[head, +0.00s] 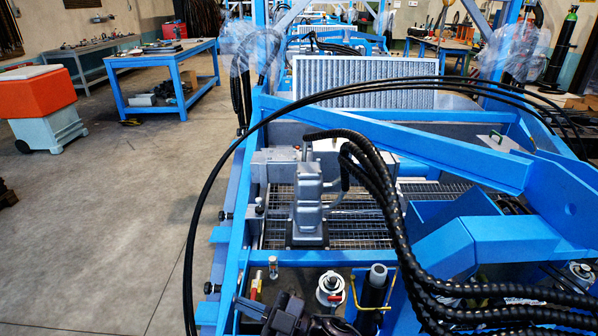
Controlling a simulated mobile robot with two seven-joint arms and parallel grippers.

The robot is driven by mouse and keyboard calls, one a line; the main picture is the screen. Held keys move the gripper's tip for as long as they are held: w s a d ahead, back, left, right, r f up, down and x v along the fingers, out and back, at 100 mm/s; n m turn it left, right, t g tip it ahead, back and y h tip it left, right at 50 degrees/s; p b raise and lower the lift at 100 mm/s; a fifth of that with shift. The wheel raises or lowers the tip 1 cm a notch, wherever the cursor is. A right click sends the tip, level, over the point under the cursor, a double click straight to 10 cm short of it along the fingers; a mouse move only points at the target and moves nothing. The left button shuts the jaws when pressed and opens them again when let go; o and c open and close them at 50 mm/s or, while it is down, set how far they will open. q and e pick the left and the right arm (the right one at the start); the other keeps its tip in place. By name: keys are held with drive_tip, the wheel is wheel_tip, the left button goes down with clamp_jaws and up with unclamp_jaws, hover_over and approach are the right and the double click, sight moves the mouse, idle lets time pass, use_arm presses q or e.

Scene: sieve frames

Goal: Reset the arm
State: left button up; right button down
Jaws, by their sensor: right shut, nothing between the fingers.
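My right gripper (265,309) is dark grey and shows at the bottom edge of the head view, left of centre. It is shut and empty, and its arm is mostly cut off by the frame's lower edge. My left gripper is not in view. The gripper sits in front of the blue machine frame (440,151), near a white round fitting with a red part (330,288).
A grey metal unit (307,205) stands on a wire sieve mesh (350,235). Thick black hoses (385,200) arch over the frame's right side. A black cylinder (374,290) stands right of the gripper. Open concrete floor (110,215) lies left.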

drive_tip(key=d+f+m+t+h, duration=0.5)
drive_tip(key=d+m+h, duration=0.2)
drive_tip(key=d, duration=0.3)
drive_tip(key=d+f+m+t+h, duration=0.55)
drive_tip(key=d+m+h, duration=0.2)
drive_tip(key=d, duration=0.25)
drive_tip(key=s+d+f+m+g+h, duration=0.2)
drive_tip(key=s+d+f+h, duration=0.1)
drive_tip(key=s+d, duration=0.3)
drive_tip(key=s+d+f+m+g+h, duration=0.2)
drive_tip(key=s+d+f, duration=0.3)
drive_tip(key=d, duration=0.5)
drive_tip(key=shift+s+d+m+h, duration=0.35)
drive_tip(key=shift+s+m+h, duration=0.2)
drive_tip(key=shift+h, duration=0.1)
drive_tip(key=shift+f+g, duration=0.1)
drive_tip(key=shift+g, duration=0.15)
